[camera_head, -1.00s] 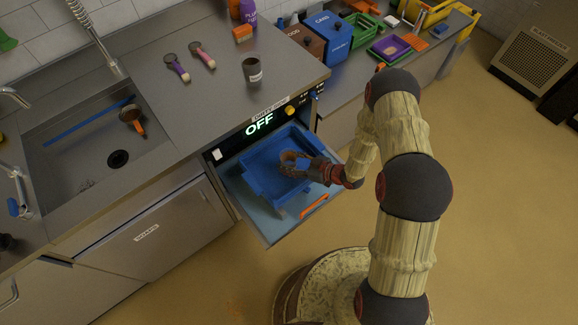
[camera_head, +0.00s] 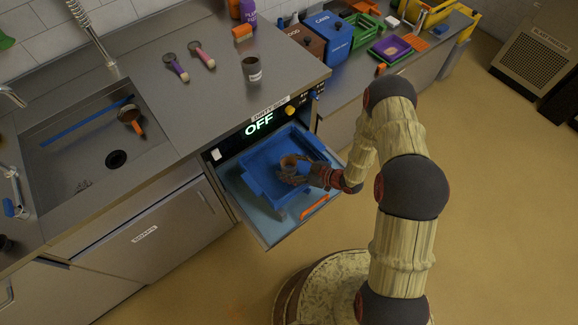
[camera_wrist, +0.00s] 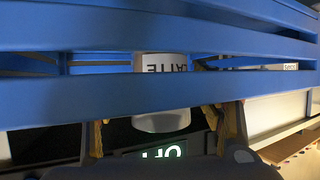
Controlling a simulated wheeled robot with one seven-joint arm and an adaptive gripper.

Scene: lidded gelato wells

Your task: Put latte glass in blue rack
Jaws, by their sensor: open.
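The blue rack (camera_head: 268,187) sits on the pulled-out light-blue tray under the OFF panel. The latte glass (camera_head: 289,160) shows as a small brownish rim inside the rack, at my gripper (camera_head: 290,175). In the wrist view, the glass (camera_wrist: 162,122) has a white LATTE label, seen upside down and partly hidden by the rack's bars (camera_wrist: 60,37). My gripper's fingers (camera_wrist: 163,128) are open, one on each side of the glass with gaps between.
A dark labelled cup (camera_head: 253,70) and two pink and purple-handled tools stand or lie on the steel counter above. The sink (camera_head: 75,150) is to the left. An orange strip (camera_head: 314,207) lies along the tray's front. The floor at right is clear.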

